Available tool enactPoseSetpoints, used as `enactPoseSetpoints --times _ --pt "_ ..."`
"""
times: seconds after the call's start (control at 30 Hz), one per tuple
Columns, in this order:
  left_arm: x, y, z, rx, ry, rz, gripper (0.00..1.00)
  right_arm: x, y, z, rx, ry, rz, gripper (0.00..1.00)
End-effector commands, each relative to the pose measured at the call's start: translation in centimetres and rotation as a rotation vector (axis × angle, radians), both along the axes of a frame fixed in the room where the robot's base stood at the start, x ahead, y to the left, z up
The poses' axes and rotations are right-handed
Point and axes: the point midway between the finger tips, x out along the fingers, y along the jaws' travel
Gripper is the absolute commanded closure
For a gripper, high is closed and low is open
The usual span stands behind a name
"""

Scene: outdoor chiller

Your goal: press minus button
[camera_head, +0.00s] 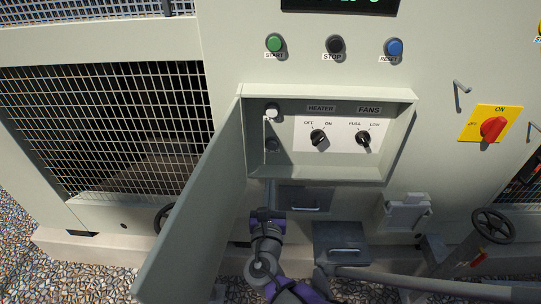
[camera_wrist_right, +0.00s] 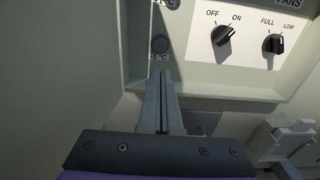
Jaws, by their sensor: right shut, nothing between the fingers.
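The panel's open recessed box (camera_head: 325,173) has two round buttons on its left side. The upper one is a white button (camera_head: 271,112). The lower one is a dark grey button (camera_head: 271,144), which also shows in the right wrist view (camera_wrist_right: 160,44). My right gripper (camera_head: 270,184) is shut and empty. In the wrist view its fingertips (camera_wrist_right: 158,75) point up at the dark button, just below it, with a small gap seen. My left gripper is not in view.
An open door (camera_head: 205,205) stands close left of my right arm. Two rotary switches, heater (camera_head: 318,138) and fans (camera_head: 363,138), sit right of the buttons. Start (camera_head: 274,43), stop (camera_head: 335,44) and reset (camera_head: 394,47) buttons are above. A grey box (camera_head: 341,240) juts out below.

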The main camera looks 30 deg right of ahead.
Motion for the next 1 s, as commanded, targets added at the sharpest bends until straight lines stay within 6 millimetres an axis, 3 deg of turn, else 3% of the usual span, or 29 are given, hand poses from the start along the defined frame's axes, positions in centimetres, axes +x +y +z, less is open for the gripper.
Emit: enactPoseSetpoints --times 0.27,0.43,1.0 --pt "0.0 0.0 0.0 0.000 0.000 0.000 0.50 0.0 0.0 0.1 0.000 0.000 -0.001 1.00" --pt "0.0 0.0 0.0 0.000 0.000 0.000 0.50 1.0 -0.7 0.1 -0.001 0.000 -0.004 1.00" --pt "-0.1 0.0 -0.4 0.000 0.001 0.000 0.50 10.3 -6.4 0.0 0.000 0.000 -0.002 1.00"
